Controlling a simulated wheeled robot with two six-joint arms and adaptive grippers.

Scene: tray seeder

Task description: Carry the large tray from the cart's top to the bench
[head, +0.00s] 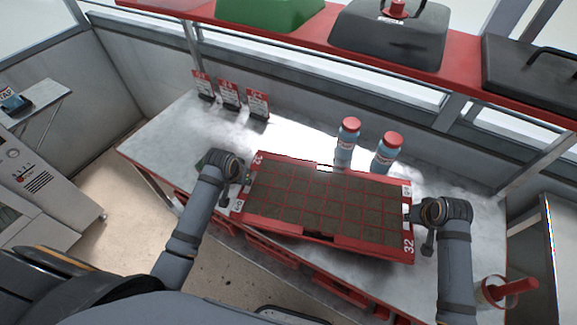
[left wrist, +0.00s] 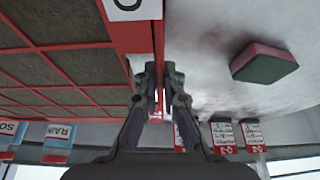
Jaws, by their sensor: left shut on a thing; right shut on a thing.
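The large tray (head: 285,231) is red, with a grid of dark soil cells and white number labels at its corners. In the head view it is over the front part of the pale bench top (head: 300,132), its near side reaching past the bench's front edge. I cannot tell whether it touches the bench. My left gripper (head: 243,180) is shut on its left end; the left wrist view shows the fingers (left wrist: 158,92) pinching the red rim. My right gripper (head: 409,213) is shut on its right end. The cart is not clearly visible.
Two blue bottles with red caps (head: 348,142) (head: 387,152) stand close behind the tray. Several numbered cards (head: 229,93) stand at the bench's back left. A green and pink sponge (left wrist: 265,63) lies beside my left gripper. A red shelf (head: 285,32) with covers overhangs the back.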

